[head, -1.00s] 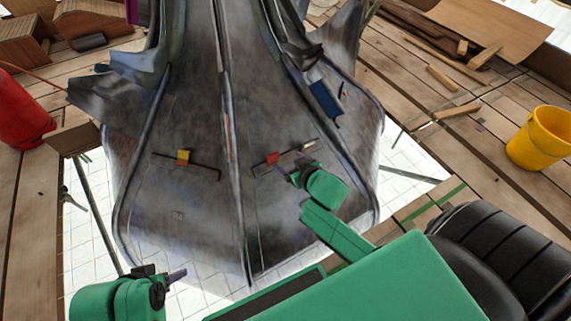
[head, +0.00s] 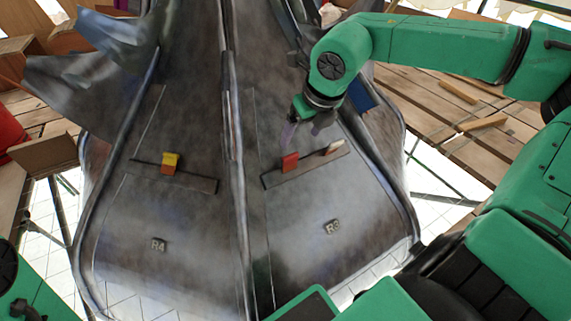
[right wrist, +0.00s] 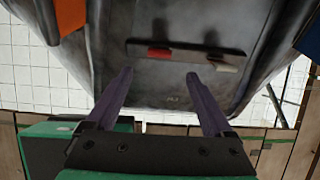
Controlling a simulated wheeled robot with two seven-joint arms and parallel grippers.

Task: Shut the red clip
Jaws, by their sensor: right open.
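The red clip (head: 290,163) is a small block on the left part of a dark strip (head: 310,168) on the right grey metal panel. It also shows in the right wrist view (right wrist: 159,54), ahead of my fingers and between their lines. My right gripper (head: 294,131) is just above the clip in the head view, its purple fingers partly hidden by its body. In the right wrist view the two fingers (right wrist: 159,74) stand wide apart with nothing between them. Whether they touch the panel I cannot tell. Of my left arm only a green link shows at lower left.
A pale clip (head: 334,147) sits on the same strip, right of the red one. A yellow and orange clip (head: 170,162) sits on the left panel's strip. A raised rib (head: 237,150) divides the panels, marked R4 (head: 158,245) and R3 (head: 332,227). A blue plate (head: 361,97) is partly behind my arm.

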